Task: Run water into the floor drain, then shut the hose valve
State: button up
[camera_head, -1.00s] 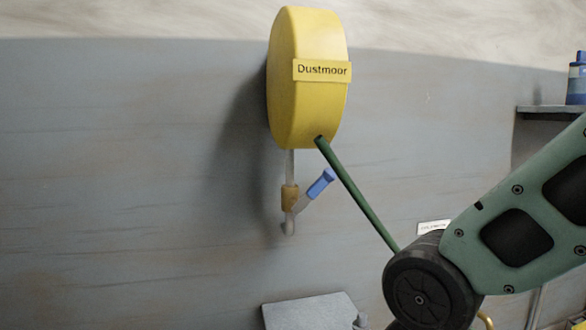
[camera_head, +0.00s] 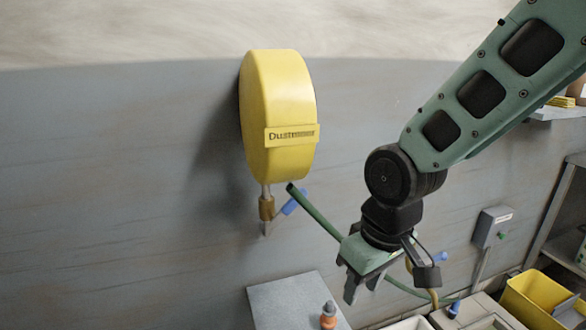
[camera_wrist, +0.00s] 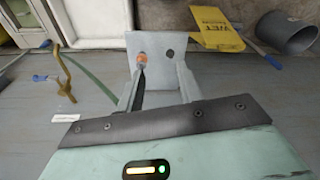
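A yellow hose reel (camera_head: 275,105) marked "Dustmoor" hangs on the grey wall in the head view. Below it is a short pipe with a brass valve body (camera_head: 266,207) and a blue lever (camera_head: 295,201) slanting up to the right. A green hose (camera_head: 315,212) runs from the reel down to the right and passes behind my gripper (camera_head: 362,288). My gripper points down, right of and below the valve, with its fingers apart and nothing seen between them. The wrist view shows the fingers (camera_wrist: 160,80) spread. I cannot make out the floor drain.
A brass pipe with a blue handle (camera_head: 437,257) is right of my gripper. A yellow bin (camera_head: 535,300) stands lower right. The wrist view shows a yellow wet sign (camera_wrist: 215,28) and a grey cylinder (camera_wrist: 288,33).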

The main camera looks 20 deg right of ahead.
jog(key=w+d+r+m+g+p, duration=0.1)
jog(key=w+d+r+m+p, duration=0.35)
jog(key=r+p, duration=0.3)
jog(key=w+d+r+m+p, duration=0.3)
jog(key=w+d+r+p, duration=0.15)
jog(key=r+p, duration=0.3)
jog(key=m+y, duration=1.3)
jog(key=m, duration=0.1)
send_near(296, 199)
jog(key=shift+n+g, duration=0.25)
jog(key=shift+g, duration=0.05)
jog(key=p+x, duration=0.2)
jog(key=x, duration=0.1)
jog(key=p+x, duration=0.3)
jog(key=w+p+x, duration=0.1)
jog(key=p+x, duration=0.1)
jog(key=x, duration=0.1)
jog(key=shift+w+a+f, duration=0.1)
jog(key=shift+a+f+p, duration=0.25)
jog(key=shift+a+p, duration=0.05)
jog(key=shift+a, duration=0.1)
jog(key=shift+f, duration=0.1)
grip_shut()
